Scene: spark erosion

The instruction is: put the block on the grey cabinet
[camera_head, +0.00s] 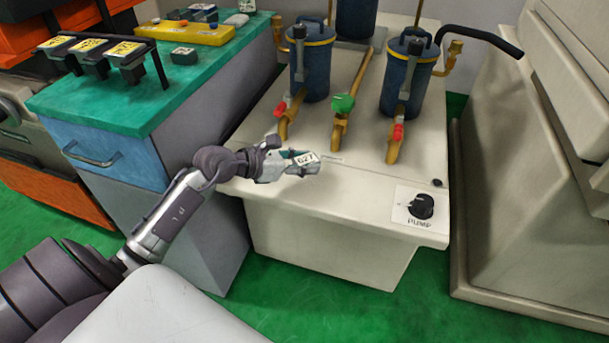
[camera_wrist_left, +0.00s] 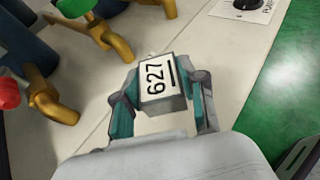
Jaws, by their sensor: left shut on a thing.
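The block has a white face marked 627 and shows in the head view (camera_head: 307,160) and in the left wrist view (camera_wrist_left: 157,84). My left gripper (camera_head: 300,164) is shut on it, with one finger on each side in the left wrist view. The block is over the front left part of a pale grey cabinet (camera_head: 335,205) that carries a pump knob. I cannot tell whether it touches the top. My right gripper is not in view.
Blue canisters (camera_head: 310,70) with brass pipes, red and green valves stand behind the block. A black pump knob (camera_head: 422,206) is to the right. A green-topped bench (camera_head: 115,105) with several items stands left. A large pale machine (camera_head: 535,150) stands right.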

